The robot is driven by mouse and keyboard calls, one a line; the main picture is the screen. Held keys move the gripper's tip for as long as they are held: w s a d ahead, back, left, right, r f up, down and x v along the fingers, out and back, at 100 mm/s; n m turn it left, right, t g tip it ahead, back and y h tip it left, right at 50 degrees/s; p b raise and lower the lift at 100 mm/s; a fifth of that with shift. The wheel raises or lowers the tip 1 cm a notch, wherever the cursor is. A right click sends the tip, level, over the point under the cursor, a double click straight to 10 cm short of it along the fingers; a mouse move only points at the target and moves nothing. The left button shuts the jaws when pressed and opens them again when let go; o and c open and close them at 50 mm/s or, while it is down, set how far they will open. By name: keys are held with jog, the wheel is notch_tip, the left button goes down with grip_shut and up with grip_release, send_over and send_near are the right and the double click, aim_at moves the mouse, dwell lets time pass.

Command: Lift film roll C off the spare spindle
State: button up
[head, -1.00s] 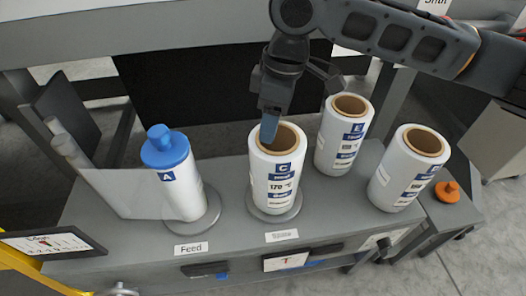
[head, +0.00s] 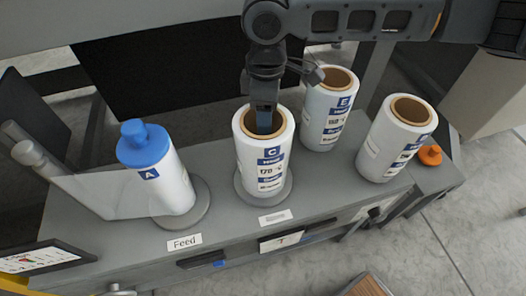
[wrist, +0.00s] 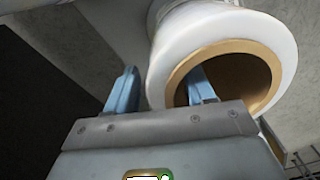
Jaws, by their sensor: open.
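Film roll C (head: 266,165) is a white upright roll with a blue label and an open brown cardboard core. It stands on a round grey base (head: 246,199) on the bench; the spindle inside is hidden. My gripper (wrist: 161,88) is open at the roll's top. In the wrist view roll C (wrist: 225,28) shows one blue finger over its core opening and the other outside its wall, with the rim between them. In the head view one finger enters the core mouth; the other finger is hidden. I cannot tell whether either finger touches the roll.
Roll A (head: 172,190), with a blue cap, stands at left by the "Feed" label (head: 185,242), film stretching left from it. Roll E (head: 322,118) stands close behind right, another white roll (head: 390,145) farther right. An orange knob (head: 430,155) sits beyond. The bench front is mostly clear.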

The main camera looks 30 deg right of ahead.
jog(key=shift+f, duration=0.1)
grip_shut()
dwell(0.4)
dwell(1.0)
